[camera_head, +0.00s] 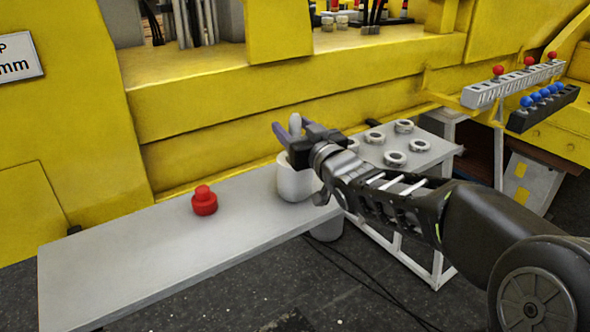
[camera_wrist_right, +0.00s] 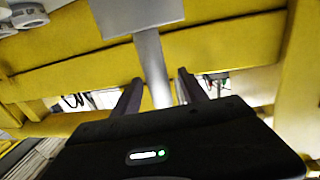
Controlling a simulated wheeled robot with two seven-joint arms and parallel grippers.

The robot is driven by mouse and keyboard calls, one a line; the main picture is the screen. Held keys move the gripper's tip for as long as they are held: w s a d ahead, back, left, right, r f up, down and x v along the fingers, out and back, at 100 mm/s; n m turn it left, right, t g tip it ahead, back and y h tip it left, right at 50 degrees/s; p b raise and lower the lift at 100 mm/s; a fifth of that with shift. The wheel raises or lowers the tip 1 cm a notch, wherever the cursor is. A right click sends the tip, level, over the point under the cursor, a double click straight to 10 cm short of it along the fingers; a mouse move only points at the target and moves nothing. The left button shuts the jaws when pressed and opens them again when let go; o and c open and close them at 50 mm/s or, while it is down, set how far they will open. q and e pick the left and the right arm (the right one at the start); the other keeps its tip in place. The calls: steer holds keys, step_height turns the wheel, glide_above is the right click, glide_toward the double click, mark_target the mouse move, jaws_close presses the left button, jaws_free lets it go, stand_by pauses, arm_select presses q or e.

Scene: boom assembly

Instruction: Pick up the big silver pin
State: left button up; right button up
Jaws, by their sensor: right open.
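The big silver pin (camera_head: 294,181) stands upright on the grey table, with a wide light-coloured lower part and a narrower shaft rising from it. My right gripper (camera_head: 295,127) is at the shaft, above the wide part. Its two dark fingers are open, one on each side of the shaft. In the right wrist view, the silver shaft (camera_wrist_right: 151,60) runs between the open fingers, and the wider part shows at the top edge. I cannot tell whether a finger touches it. My left gripper is not in view.
A red knobbed part (camera_head: 204,201) stands left of the pin on the grey table (camera_head: 130,255). Several metal rings (camera_head: 395,159) lie on the surface to the right. A yellow machine wall (camera_head: 200,115) rises close behind. The table's left part is clear.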

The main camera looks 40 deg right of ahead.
steer(key=shift+w+d, duration=0.25)
steer(key=shift+w, duration=0.95)
steer(key=shift+c, duration=0.4)
jaws_close()
stand_by(0.3)
steer(key=shift+r, duration=0.2)
